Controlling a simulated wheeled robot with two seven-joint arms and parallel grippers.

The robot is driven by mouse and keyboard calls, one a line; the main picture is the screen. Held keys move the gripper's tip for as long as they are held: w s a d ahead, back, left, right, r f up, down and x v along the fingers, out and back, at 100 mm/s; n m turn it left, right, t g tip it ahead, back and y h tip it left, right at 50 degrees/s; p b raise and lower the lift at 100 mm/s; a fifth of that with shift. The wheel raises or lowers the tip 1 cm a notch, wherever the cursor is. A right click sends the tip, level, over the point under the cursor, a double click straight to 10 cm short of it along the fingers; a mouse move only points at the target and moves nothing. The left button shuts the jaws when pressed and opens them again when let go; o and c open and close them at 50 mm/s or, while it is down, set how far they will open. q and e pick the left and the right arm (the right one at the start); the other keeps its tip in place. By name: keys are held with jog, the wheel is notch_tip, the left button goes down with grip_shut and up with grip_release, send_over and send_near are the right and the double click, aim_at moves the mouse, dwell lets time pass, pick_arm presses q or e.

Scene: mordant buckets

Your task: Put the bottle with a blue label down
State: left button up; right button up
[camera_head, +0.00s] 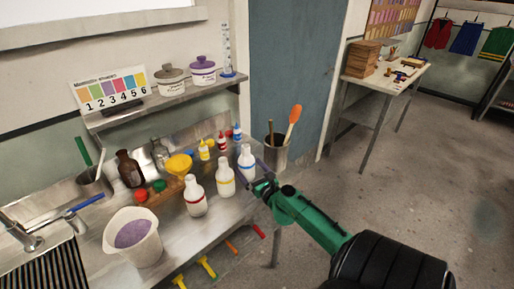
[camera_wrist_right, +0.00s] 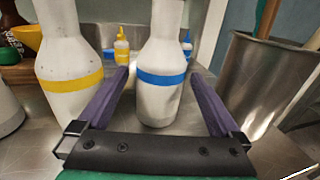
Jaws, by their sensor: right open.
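The white bottle with a blue label (camera_head: 246,164) stands upright on the steel counter at its right end. In the right wrist view the bottle (camera_wrist_right: 160,98) is in the middle, with its blue band facing me. My right gripper (camera_head: 262,178) is open, its purple fingers (camera_wrist_right: 160,88) on either side of the bottle, with gaps visible between them and it. The bottle's top is cut off in the wrist view. My left gripper is not in view.
A yellow-label bottle (camera_head: 225,180) stands close on the left, then a red-label bottle (camera_head: 195,200). A steel pot with utensils (camera_head: 274,154) stands close on the right. Small dropper bottles (camera_wrist_right: 122,50) stand behind. A white bucket (camera_head: 133,243) is at the front left.

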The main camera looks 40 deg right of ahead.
aim_at(250, 169)
jog(key=v, duration=0.5)
jog(key=shift+s+f+b, duration=0.1)
jog(key=shift+b, duration=0.2)
jog(key=shift+s+a, duration=0.15)
jog(key=shift+s, duration=0.3)
